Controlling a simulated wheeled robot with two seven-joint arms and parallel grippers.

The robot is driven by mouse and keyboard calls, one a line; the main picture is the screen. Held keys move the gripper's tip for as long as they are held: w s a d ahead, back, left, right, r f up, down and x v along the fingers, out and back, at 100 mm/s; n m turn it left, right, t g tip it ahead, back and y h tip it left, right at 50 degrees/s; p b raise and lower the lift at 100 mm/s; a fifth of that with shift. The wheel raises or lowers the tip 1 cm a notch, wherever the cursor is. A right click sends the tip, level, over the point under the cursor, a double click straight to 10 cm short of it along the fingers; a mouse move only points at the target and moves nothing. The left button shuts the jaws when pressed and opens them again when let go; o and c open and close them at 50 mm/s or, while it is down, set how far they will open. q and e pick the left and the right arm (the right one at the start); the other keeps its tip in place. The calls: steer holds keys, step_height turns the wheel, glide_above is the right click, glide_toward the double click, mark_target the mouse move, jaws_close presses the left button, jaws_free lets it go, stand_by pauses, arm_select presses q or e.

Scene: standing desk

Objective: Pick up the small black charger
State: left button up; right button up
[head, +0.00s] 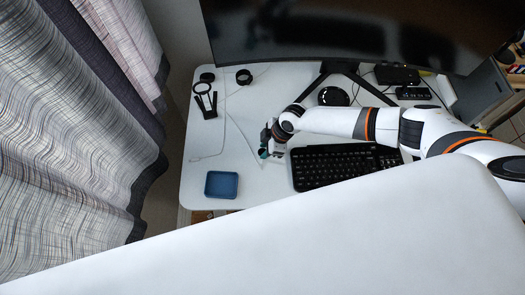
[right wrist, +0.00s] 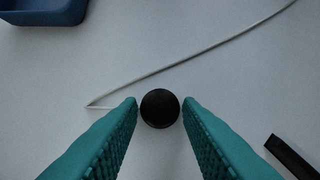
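A small round black object, which looks like the charger (right wrist: 160,108), lies on the white desk in the right wrist view. My right gripper (right wrist: 161,101) is open, with one teal finger on each side of the charger. A narrow gap shows between the charger and each fingertip. In the head view my right gripper (head: 265,152) is low over the desk, left of the keyboard, and the charger is hidden there. My left gripper is not in view.
A blue tray (head: 221,185) sits near the desk's front left; it also shows in the right wrist view (right wrist: 45,17). A thin cable (right wrist: 200,55) runs just beyond the charger. A black keyboard (head: 335,165) lies right of the gripper. A black stand (head: 207,103) and a monitor (head: 300,35) are behind.

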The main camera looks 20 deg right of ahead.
steer(key=c, duration=0.5)
